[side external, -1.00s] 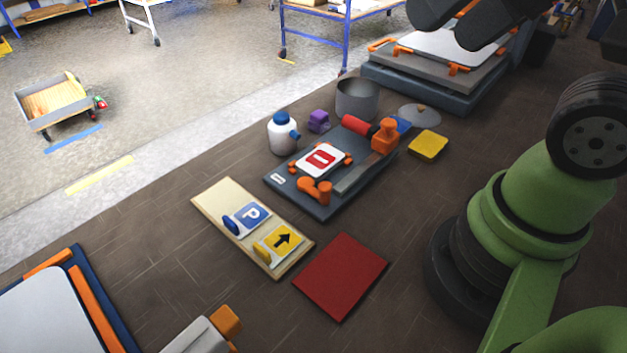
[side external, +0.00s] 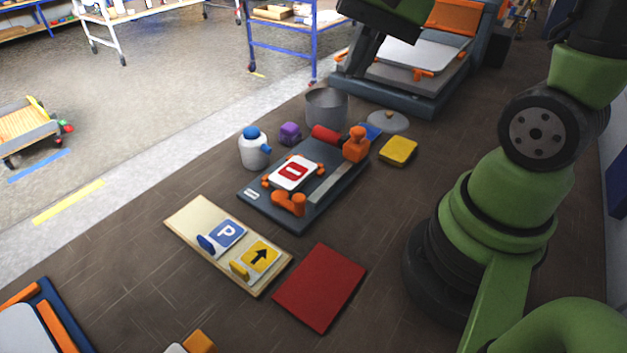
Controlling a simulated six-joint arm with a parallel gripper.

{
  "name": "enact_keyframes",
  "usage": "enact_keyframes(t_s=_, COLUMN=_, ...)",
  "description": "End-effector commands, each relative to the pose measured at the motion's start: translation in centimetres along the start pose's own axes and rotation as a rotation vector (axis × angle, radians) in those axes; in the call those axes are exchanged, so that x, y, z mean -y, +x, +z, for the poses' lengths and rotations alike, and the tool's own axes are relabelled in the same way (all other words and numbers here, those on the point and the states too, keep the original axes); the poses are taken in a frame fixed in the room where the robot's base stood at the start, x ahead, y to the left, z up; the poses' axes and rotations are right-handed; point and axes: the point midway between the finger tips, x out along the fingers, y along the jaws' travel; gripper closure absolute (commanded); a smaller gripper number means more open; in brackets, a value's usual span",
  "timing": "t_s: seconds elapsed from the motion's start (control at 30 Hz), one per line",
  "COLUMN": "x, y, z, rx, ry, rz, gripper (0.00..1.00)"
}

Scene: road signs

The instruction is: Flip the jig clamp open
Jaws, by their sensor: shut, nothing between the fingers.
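The jig is a dark grey plate (side external: 262,206) in the middle of the bench. A red-and-white sign (side external: 293,173) lies on it between small orange holders. An orange clamp piece (side external: 289,204) sits at the plate's front edge, and a taller orange block (side external: 356,146) stands at its back right. A red cylinder (side external: 325,134) lies at the back edge. I cannot tell which orange part is the hinged clamp or how it is set. My gripper (side external: 350,72) is at the top, shut and empty, well above and behind the jig, partly cut off by the frame.
A yellow pad (side external: 398,151) lies right. A wooden board (side external: 183,222) with blue and yellow signs and a red mat (side external: 320,288) lie in front.

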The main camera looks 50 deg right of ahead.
Motion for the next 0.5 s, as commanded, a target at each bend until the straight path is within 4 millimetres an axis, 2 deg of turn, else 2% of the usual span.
enact_keyframes(t_s=0.1, x=-0.7, y=2.2, z=-2.4, rx=0.094, ry=0.188, rz=0.024, gripper=1.00)
enact_keyframes(t_s=0.3, x=-2.5, y=5.8, z=-5.7, rx=0.237, ry=0.484, rz=0.038, gripper=1.00)
enact_keyframes(t_s=0.5, x=-4.4, y=8.7, z=-7.8, rx=0.340, ry=0.701, rz=0.037, gripper=1.00)
